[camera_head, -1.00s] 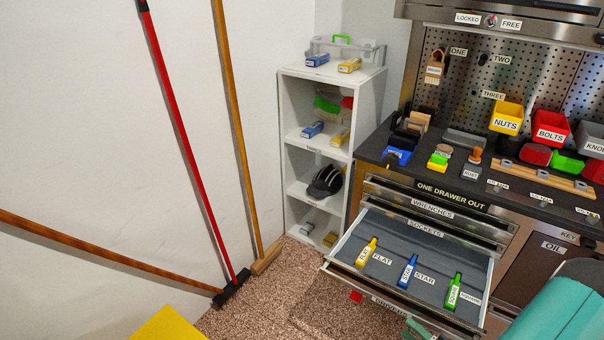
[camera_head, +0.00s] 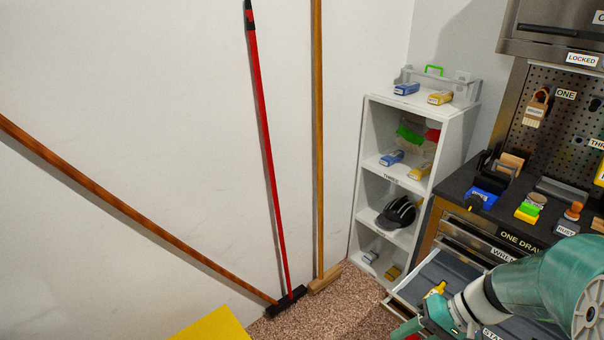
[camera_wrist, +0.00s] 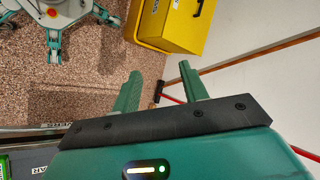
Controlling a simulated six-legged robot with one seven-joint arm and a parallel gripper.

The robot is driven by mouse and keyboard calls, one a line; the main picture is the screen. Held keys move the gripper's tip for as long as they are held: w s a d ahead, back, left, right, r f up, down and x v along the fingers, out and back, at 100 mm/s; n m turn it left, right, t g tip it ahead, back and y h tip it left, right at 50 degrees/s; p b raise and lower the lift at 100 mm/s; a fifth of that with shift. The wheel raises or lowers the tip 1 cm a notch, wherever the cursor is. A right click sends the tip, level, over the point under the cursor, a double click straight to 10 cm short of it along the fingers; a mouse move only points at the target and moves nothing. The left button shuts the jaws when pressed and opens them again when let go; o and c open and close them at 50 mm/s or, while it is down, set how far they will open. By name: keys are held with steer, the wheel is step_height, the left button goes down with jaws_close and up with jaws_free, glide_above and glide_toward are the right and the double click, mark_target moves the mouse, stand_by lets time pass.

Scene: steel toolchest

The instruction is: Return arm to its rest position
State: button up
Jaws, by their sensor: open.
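My gripper (camera_wrist: 160,85) shows in the wrist view with its two green fingers spread apart and nothing between them. Past the fingertips are the brown speckled floor and a yellow box. In the head view my teal arm reaches in from the lower right, over the open drawer (camera_head: 443,268) of the steel toolchest. The arm hides much of the drawer. A yellow-handled tool (camera_head: 436,290) shows in the drawer beside the arm. The gripper's fingertips are not clear in the head view.
A white shelf (camera_head: 366,180) with small boxes and a cap stands left of the toolchest. A red-handled broom (camera_head: 268,150) and wooden poles lean on the white wall. A yellow box (camera_wrist: 178,22) stands on the floor. Tools and blocks cover the worktop (camera_head: 460,190).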

steer(key=s+a+r+n+t+h, duration=0.1)
steer(key=s+a+r+t+h, duration=0.1)
steer(key=r, duration=0.5)
steer(key=s+a+r+n+t+h, duration=0.1)
steer(key=s+a+r+t+h, duration=0.1)
steer(key=r, duration=0.6)
steer(key=a+t+h, duration=0.1)
steer(key=a+h, duration=0.1)
steer(key=h, duration=0.1)
steer(key=shift+s+a+n+h, duration=0.2)
steer(key=shift+a+n+h, duration=0.1)
steer(key=shift+h, duration=0.1)
steer(key=shift+d, duration=0.1)
